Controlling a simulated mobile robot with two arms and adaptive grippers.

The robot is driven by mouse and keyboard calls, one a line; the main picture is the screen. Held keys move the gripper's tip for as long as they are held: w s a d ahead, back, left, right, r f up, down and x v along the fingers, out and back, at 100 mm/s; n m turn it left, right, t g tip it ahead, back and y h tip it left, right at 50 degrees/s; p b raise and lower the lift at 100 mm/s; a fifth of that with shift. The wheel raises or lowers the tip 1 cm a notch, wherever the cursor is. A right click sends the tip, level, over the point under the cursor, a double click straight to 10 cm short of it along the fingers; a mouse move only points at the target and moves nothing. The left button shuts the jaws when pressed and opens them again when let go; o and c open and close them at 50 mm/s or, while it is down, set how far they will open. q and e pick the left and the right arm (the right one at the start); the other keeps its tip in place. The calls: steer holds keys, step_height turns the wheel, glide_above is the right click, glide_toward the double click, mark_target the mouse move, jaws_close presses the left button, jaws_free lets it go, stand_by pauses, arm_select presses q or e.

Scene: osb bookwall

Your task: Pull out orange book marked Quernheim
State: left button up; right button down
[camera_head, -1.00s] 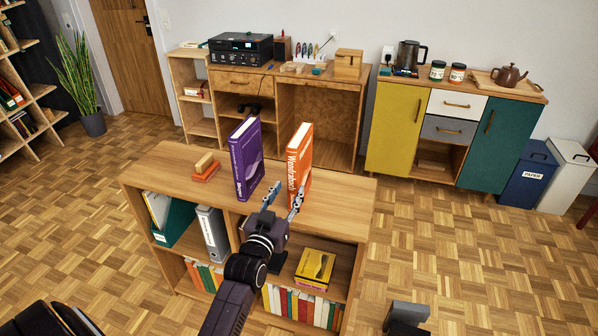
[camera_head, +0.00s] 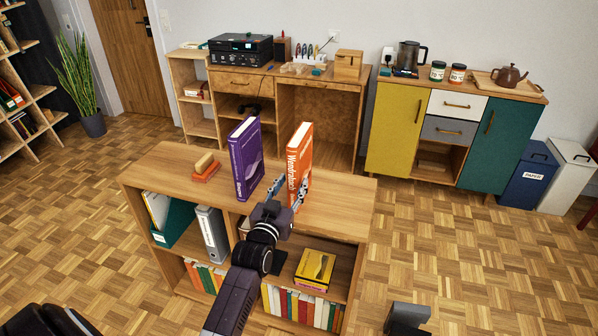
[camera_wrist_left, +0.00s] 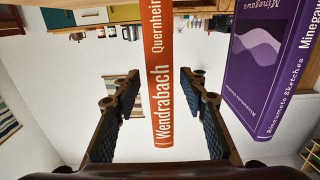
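The orange book (camera_head: 299,160), lettered Wendrabach and Quernheim, stands upright on top of the low wooden bookcase. Its spine (camera_wrist_left: 160,95) faces my left gripper in the wrist view. A purple book (camera_head: 246,160) stands upright to its left, with a gap between them; in the wrist view the purple book (camera_wrist_left: 265,65) is at the right. My left gripper (camera_head: 288,188) is open and empty in front of the orange book's spine. In the wrist view its fingers (camera_wrist_left: 160,85) appear on either side of the spine, with clear gaps.
The low bookcase (camera_head: 340,204) has a bare top right of the orange book. Small wooden and orange blocks (camera_head: 205,168) lie on its left part. A yellow box (camera_head: 315,268) and binders sit inside. A desk and cabinet (camera_head: 395,125) stand behind, with floor between.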

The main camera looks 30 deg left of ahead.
arm_select(q)
steer(key=shift+w+a, duration=0.2)
steer(key=shift+w, duration=0.5)
jaws_close()
steer(key=shift+r, duration=0.3)
steer(key=shift+p+v, duration=0.65)
steer(key=shift+v, duration=0.3)
steer(key=shift+s+d+f+p, duration=0.15)
steer(key=shift+s+p, duration=0.2)
steer(key=shift+s, duration=0.2)
